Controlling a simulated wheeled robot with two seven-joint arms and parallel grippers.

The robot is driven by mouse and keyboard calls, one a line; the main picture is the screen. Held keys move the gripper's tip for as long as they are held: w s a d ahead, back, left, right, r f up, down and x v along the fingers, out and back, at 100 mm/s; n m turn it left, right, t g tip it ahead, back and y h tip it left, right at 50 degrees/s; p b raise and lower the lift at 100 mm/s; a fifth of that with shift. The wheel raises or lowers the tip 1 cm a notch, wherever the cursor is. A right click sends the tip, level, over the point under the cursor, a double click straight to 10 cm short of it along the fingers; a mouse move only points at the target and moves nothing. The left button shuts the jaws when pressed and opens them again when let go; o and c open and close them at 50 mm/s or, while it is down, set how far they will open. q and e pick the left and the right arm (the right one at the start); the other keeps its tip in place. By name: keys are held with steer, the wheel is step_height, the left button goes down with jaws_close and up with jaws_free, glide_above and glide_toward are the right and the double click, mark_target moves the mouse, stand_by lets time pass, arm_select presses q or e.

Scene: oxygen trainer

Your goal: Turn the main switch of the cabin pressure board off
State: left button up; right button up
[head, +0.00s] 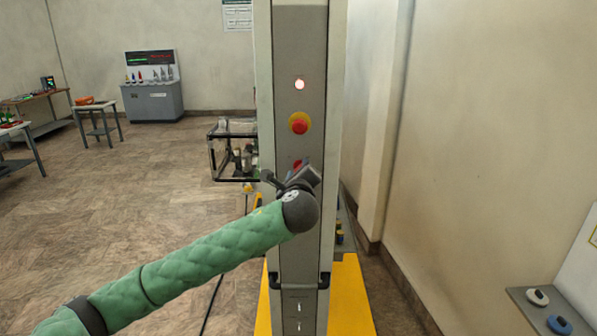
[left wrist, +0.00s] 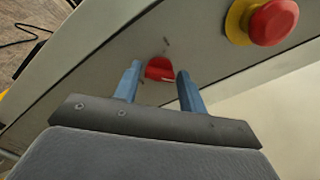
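The cabin pressure board appears to be the tall grey panel (head: 302,40) in the middle of the head view. Its main switch, a red knob (left wrist: 160,69), shows between my fingers in the left wrist view; in the head view its red top (head: 297,164) is partly covered by my gripper. My left gripper (left wrist: 157,82) has its two blue fingers apart, one on each side of the red knob. I cannot tell whether they touch it. My right gripper is in neither view.
A red push button on a yellow base (head: 298,124) sits above the knob, and a lit lamp (head: 299,85) is higher up. A black-framed unit (head: 232,152) juts out left of the panel. A wall stands to the right; open floor lies to the left.

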arm_select(q)
steer(key=c, duration=0.6)
arm_select(e)
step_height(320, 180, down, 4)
steer(key=b, duration=0.4)
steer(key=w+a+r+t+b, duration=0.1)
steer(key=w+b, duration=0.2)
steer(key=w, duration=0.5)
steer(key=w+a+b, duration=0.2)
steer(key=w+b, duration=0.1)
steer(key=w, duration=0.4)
arm_select(q)
steer(key=shift+o, duration=0.2)
steer(key=shift+f+n+b, duration=0.15)
steer(key=shift+n+b, duration=0.5)
steer(key=shift+n, duration=2.35)
steer(key=shift+f+n+b, duration=0.15)
steer(key=shift+n+b, duration=0.55)
steer(key=shift+n, duration=2.3)
steer(key=shift+f+n+b, duration=0.15)
steer(key=shift+n+b, duration=0.5)
steer(key=shift+n, duration=2.35)
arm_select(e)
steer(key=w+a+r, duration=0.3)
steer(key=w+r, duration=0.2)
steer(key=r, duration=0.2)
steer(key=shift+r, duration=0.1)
